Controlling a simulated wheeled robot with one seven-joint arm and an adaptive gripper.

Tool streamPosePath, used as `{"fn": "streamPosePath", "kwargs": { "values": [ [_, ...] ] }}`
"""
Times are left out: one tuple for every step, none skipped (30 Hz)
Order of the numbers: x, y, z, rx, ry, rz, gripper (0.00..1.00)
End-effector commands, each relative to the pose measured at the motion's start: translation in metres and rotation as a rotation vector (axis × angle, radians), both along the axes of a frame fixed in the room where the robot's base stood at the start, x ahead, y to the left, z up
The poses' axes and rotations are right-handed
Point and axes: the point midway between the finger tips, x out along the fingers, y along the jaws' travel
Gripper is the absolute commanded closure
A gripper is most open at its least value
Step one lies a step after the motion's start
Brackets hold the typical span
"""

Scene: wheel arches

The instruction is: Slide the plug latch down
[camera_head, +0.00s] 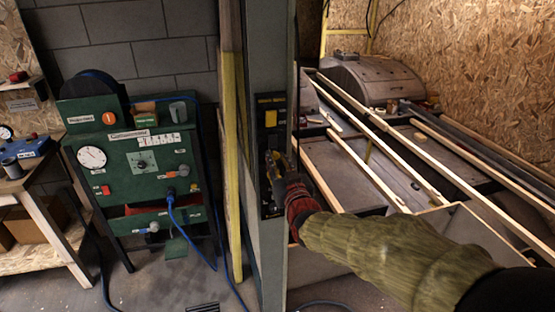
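A narrow dark panel (268,107) is fixed to the grey post (272,45) in the middle of the view. A yellow square part (271,119) shows on its upper half. My gripper (275,165) is at the panel's middle, below the yellow square, with my arm coming in from the lower right. Yellow and dark parts show around the fingertips. The plug latch cannot be made out clearly; the gripper covers that part of the panel. Whether the fingers touch or grip anything is too small to tell.
A green control cabinet (117,160) with a gauge and blue cables stands left of the post. A wooden workbench (55,228) is at the far left. Right of the post, long wooden strips (390,135) lie over grey bins. Blue cable runs along the floor.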

Motion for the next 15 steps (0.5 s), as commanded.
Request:
{"fn": "streamPosePath", "kwargs": {
  "values": [
    [0.0001, 0.0001, 0.0017, 0.001, -0.003, 0.0, 0.74],
    [0.0001, 0.0, 0.002, 0.001, -0.003, 0.0, 0.72],
    [0.0002, 0.0001, 0.0023, 0.001, -0.004, 0.0, 0.7],
    [0.0002, 0.0001, 0.0025, 0.001, -0.004, 0.0, 0.68],
    [0.0002, 0.0001, 0.0026, 0.001, -0.004, 0.0, 0.66],
    [0.0002, 0.0, 0.0029, 0.001, -0.005, 0.0, 0.65],
    [0.0002, 0.0, 0.003, 0.001, -0.005, 0.0, 0.65],
    [0.0002, 0.0, 0.003, 0.001, -0.005, 0.0, 0.65],
    [0.0002, 0.0, 0.0032, 0.001, -0.005, 0.0, 0.65],
    [0.0002, 0.0, 0.0033, 0.002, -0.006, 0.0, 0.65],
    [0.0002, 0.0, 0.0034, 0.002, -0.006, 0.0, 0.65],
    [0.0003, 0.0, 0.0035, 0.002, -0.006, 0.0, 0.65],
    [0.0002, 0.0, 0.0036, 0.002, -0.006, 0.0, 0.65],
    [0.0, -0.0001, 0.0037, 0.002, -0.006, 0.0, 0.65],
    [-0.0009, -0.0004, 0.0039, 0.002, -0.007, 0.0, 0.65]
  ]
}}
